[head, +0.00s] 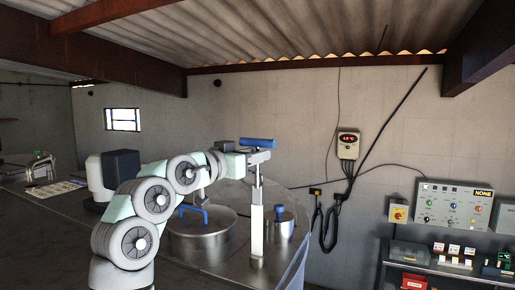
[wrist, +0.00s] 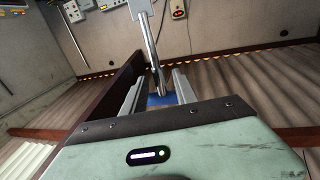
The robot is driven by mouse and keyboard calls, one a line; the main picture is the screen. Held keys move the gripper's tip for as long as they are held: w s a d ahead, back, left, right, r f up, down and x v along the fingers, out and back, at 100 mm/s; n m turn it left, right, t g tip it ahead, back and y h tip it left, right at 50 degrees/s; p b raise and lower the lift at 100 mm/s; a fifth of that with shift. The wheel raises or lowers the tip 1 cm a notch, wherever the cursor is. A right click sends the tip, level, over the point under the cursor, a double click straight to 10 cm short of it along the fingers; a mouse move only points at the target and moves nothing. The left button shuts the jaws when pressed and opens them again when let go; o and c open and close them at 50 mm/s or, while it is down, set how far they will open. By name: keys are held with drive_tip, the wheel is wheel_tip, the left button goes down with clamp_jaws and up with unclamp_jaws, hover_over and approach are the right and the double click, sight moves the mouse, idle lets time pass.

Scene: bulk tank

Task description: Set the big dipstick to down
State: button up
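The big dipstick stands upright on the tank top (head: 215,262) in the head view. It has a blue crossbar handle (head: 257,143) at the top, a thin metal rod and a wide pale lower part (head: 256,232). It stands tall, with its handle high above the tank. My gripper (head: 262,157) is level with the rod just under the handle. In the wrist view, my gripper (wrist: 160,88) has its two fingers apart, with the metal rod (wrist: 150,45) between them and gaps at its sides. The blue handle (wrist: 161,99) shows partly behind the fingers.
A round steel lid (head: 200,240) with a blue handle lies left of the dipstick. A small steel cylinder with a blue knob (head: 280,214) stands close on the right. A control panel (head: 454,205) and a wall box with a red display (head: 348,145) are further right.

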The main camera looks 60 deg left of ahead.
drive_tip(key=shift+x, duration=0.85)
clamp_jaws()
idle(0.9)
